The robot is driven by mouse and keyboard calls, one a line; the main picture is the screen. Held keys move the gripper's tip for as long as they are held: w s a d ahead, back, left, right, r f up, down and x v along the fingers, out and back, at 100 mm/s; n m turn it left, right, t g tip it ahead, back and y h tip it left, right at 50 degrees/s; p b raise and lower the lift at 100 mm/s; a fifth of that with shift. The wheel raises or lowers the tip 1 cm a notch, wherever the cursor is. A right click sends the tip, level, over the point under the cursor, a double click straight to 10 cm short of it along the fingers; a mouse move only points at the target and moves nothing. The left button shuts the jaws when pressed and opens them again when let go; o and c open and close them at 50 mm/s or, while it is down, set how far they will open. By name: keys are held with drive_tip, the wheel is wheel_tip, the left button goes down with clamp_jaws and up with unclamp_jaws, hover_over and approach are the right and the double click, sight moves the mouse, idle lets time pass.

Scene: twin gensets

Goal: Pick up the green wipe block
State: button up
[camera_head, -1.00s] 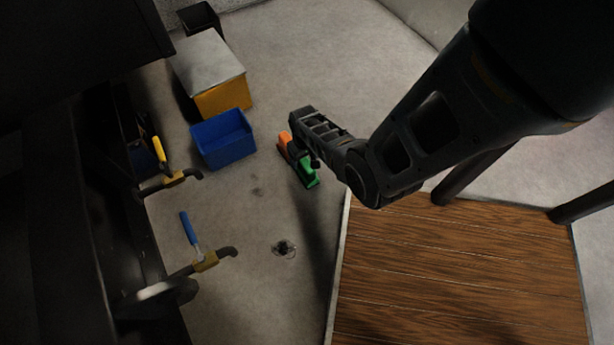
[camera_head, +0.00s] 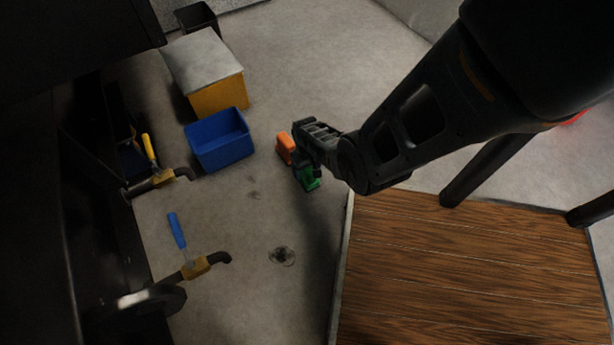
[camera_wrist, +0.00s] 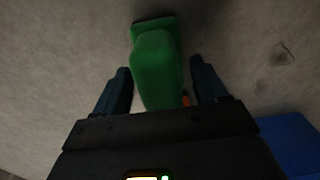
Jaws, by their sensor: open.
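The green wipe block (camera_head: 311,182) lies on the grey floor, partly hidden behind my gripper in the head view. In the wrist view the green wipe block (camera_wrist: 156,66) sits between the two fingers, with a wider flat end at the top. In the head view my gripper (camera_head: 303,172) is right over the block. An orange object (camera_head: 285,147) lies close beside it, and a sliver of orange shows by the right finger in the wrist view.
A blue bin (camera_head: 219,141) stands left of the block, with a yellow box with a grey top (camera_head: 205,68) behind it. Pipes with a yellow-handled valve (camera_head: 150,150) and a blue-handled valve (camera_head: 177,231) stick out at left. A wooden platform (camera_head: 470,275) is at lower right.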

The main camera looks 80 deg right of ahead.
drive_tip(key=c, duration=1.2)
drive_tip(key=shift+r+p, duration=0.55)
drive_tip(key=shift+r, duration=0.05)
wheel_tip(320, 180, up, 4)
drive_tip(key=p, duration=0.3)
drive_tip(key=shift+f, duration=0.15)
drive_tip(key=s+d+r+p, duration=0.1)
drive_tip(key=s+d+r, duration=0.1)
drive_tip(key=s, duration=0.1)
drive_tip(key=s+d+r+p, duration=0.1)
drive_tip(key=s+d+r, duration=0.1)
drive_tip(key=s+d, duration=0.1)
drive_tip(key=s+d+r+p, duration=0.1)
drive_tip(key=s+d+r, duration=0.1)
drive_tip(key=s, duration=0.1)
drive_tip(key=shift+d+r, duration=0.1)
drive_tip(key=shift+d, duration=0.15)
